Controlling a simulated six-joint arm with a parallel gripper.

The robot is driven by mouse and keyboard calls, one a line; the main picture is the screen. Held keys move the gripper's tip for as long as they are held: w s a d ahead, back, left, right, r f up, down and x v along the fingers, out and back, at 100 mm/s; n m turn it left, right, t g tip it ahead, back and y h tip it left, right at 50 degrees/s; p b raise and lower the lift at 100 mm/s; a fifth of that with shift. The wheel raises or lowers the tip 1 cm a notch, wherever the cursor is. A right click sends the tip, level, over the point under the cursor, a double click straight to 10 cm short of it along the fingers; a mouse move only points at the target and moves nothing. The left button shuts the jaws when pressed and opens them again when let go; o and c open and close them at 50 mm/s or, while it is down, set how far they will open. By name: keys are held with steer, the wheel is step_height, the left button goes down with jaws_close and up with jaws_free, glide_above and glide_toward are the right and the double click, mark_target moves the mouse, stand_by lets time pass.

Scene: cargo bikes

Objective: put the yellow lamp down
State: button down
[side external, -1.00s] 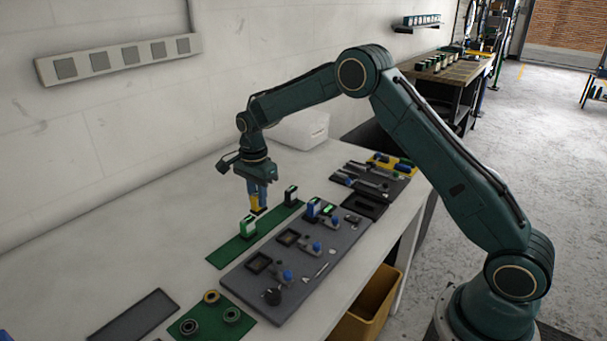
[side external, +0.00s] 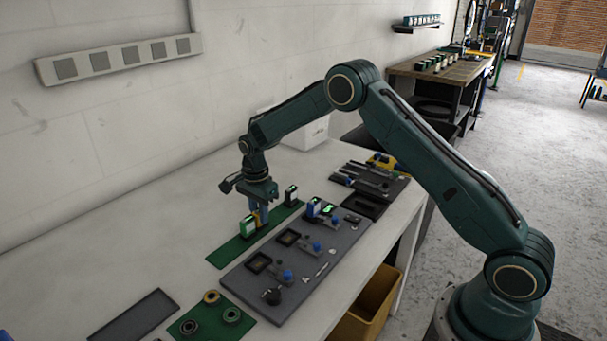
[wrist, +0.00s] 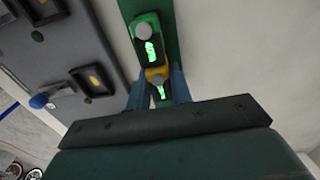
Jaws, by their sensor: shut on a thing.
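My gripper (side external: 261,216) points down over the green mat (side external: 226,256) and is shut on the yellow lamp (side external: 257,216). In the wrist view the yellow lamp (wrist: 155,73) sits between my two blue fingers (wrist: 157,92), with a lit green display. A green lamp (side external: 248,227) stands on the mat just to the left of the yellow one; it shows in the wrist view (wrist: 147,40) right beside it. I cannot tell whether the two touch, or whether the yellow lamp's base rests on the mat.
Another dark lamp with a green display (side external: 291,195) stands at the mat's far end. A grey board (side external: 245,286) with a blue lamp (side external: 313,207) and small parts lies to the right. A green pad with rings (side external: 207,328) and a dark tray (side external: 134,317) lie in front.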

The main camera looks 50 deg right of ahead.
steer(key=shift+f, duration=0.1)
steer(key=c, duration=1.3)
jaws_free()
steer(key=shift+o, duration=0.2)
step_height(320, 180, up, 12)
steer(key=shift+r, duration=0.2)
